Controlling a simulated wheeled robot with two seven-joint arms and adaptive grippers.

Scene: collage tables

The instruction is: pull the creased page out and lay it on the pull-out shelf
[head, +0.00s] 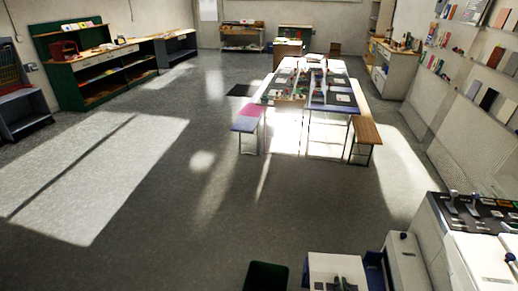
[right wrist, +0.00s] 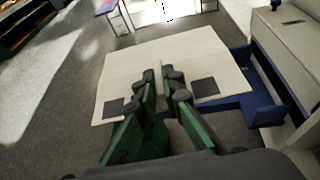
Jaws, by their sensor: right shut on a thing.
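The creased page (right wrist: 130,62) is a cream sheet with a dark square near each front corner; a bend shows along its middle. My right gripper (right wrist: 162,80), with green fingers, is shut on its near edge between the two squares. The page also shows at the bottom of the head view (head: 328,263), with the right gripper (head: 342,283) at its near edge. A blue tray-like part (right wrist: 262,98) lies right of the page and partly under it in the wrist view; I cannot tell whether it is the pull-out shelf. My left gripper is not in view.
A pale machine (head: 475,250) with a dark top panel stands at the right. A dark green-edged shape (head: 266,277) sits left of the page. Open floor (head: 200,225) lies ahead and left. A long table (head: 335,92) with benches stands farther back.

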